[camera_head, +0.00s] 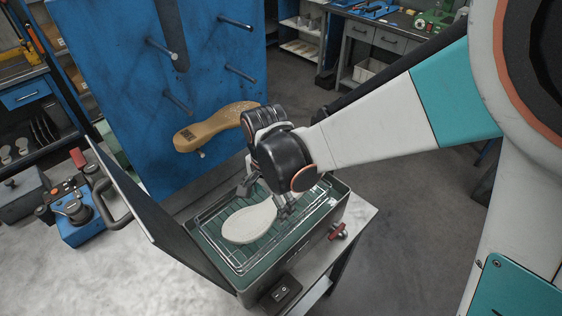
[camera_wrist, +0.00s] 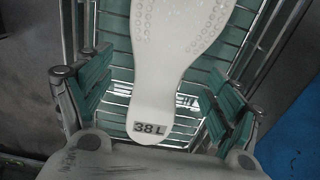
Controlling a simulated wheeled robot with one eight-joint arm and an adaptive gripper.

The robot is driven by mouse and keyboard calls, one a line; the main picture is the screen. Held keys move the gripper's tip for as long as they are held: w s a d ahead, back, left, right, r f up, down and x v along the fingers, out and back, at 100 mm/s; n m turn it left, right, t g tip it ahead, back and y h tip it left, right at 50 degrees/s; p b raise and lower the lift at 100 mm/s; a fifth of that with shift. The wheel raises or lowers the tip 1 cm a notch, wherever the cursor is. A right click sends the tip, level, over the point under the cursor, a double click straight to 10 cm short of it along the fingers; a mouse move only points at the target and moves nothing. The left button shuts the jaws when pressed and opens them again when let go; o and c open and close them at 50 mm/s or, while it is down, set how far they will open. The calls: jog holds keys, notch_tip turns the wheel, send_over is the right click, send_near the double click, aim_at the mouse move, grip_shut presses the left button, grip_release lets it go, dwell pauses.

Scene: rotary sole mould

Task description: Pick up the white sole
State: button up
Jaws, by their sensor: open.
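The white sole (camera_head: 250,223) lies flat on a wire rack inside an open green-lined box (camera_head: 342,197). In the wrist view the white sole (camera_wrist: 172,60) runs up the picture, its heel end marked "38 L" nearest to me. My gripper (camera_head: 265,197) is over the heel end of the sole in the head view, and hides part of it. In the wrist view my gripper (camera_wrist: 158,98) is open, with one green-padded finger on each side of the narrow part and heel of the sole. Both fingers look apart from the sole.
The box's raised lid (camera_head: 150,210) stands on its left side. A blue panel (camera_head: 110,50) with pegs is behind, and a tan sole (camera_head: 210,127) hangs there. A blue device (camera_head: 82,222) sits at the left. The pale tabletop (camera_head: 110,285) is clear in front.

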jog(key=shift+a+f, duration=0.1)
jog(key=shift+f, duration=0.65)
jog(key=shift+s+r, duration=0.1)
jog(key=c, duration=1.3)
jog(key=shift+r, duration=0.1)
